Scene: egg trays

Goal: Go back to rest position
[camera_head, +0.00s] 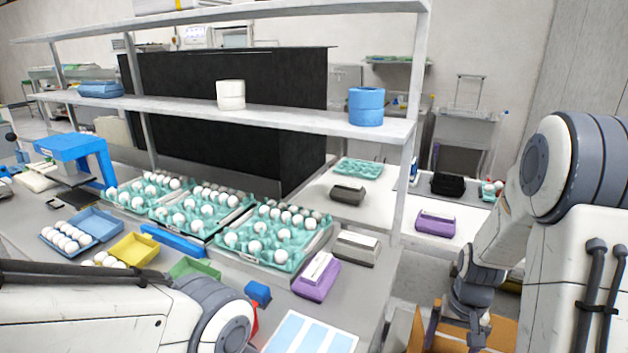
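My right arm comes in from the right, and its gripper (455,335) points down in front of an orange-brown box at the bottom right. Its two fingers look apart with nothing seen between them. My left arm crosses the bottom left; its gripper is not in view. Several turquoise egg trays with white eggs stand on the table: a left one (127,205), a middle one (208,228) and a right one (290,262).
A white shelf (250,115) spans above the trays. A blue tray (98,222), a yellow tray (140,250) and a green tray (195,268) sit at the left. A purple carton (316,283) and a grey carton (357,248) stand right of the egg trays.

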